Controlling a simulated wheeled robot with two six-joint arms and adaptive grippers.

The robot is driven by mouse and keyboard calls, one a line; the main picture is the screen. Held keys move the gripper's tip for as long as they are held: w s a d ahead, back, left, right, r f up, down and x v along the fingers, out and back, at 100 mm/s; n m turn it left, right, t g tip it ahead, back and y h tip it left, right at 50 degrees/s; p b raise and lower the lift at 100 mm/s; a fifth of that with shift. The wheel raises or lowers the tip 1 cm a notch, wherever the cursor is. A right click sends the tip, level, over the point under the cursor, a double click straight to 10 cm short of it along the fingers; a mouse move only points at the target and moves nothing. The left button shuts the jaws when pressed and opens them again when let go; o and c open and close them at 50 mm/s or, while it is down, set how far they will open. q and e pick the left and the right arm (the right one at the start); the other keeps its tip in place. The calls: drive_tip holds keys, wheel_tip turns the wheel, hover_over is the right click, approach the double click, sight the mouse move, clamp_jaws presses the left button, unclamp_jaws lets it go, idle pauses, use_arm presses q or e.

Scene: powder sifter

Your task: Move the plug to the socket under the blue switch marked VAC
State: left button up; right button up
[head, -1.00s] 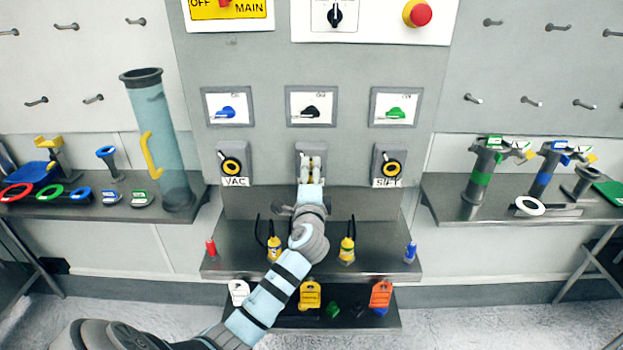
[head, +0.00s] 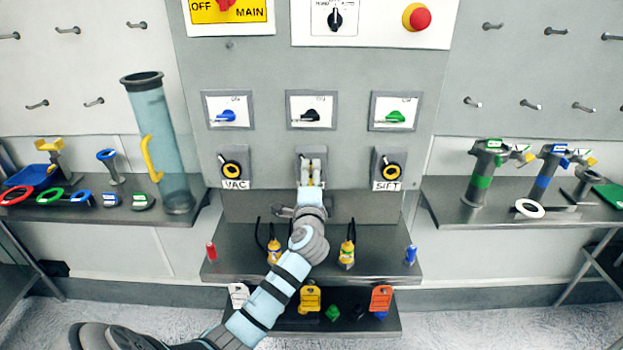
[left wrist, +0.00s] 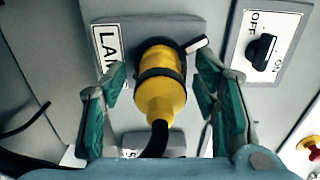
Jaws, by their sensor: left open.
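The plug (left wrist: 160,93) is yellow with a black band and a black cable, and sits at the middle socket (left wrist: 186,32) under the black switch (head: 311,115). My left gripper (head: 312,168) is at that socket. In the left wrist view my left gripper (left wrist: 162,85) is open, with one finger on each side of the plug and gaps showing. The blue switch (head: 226,116) is at the left of the panel. Below it is the VAC socket (head: 231,168), black with a yellow ring, with nothing plugged in. My right gripper is not in view.
The SIFT socket (head: 390,170) is at the right, under the green switch (head: 396,116). Two yellow pieces with black loops, left (head: 274,253) and right (head: 347,252), stand on the metal shelf (head: 225,262) below. The panel between the sockets is bare.

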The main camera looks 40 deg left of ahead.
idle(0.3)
use_arm(q)
clamp_jaws()
idle(0.4)
drive_tip(key=shift+s+d+f+p, duration=0.1)
drive_tip(key=shift+p, duration=0.25)
drive_tip(key=shift+r+p+v, duration=0.25)
drive_tip(key=shift+p+v, duration=0.05)
drive_tip(key=shift+v, duration=0.7)
drive_tip(key=shift+s+d+f, duration=0.15)
drive_tip(key=shift+s+d, duration=0.05)
drive_tip(key=shift+s, duration=0.1)
drive_tip(key=shift+p+v, duration=0.75)
drive_tip(key=shift+v, duration=0.75)
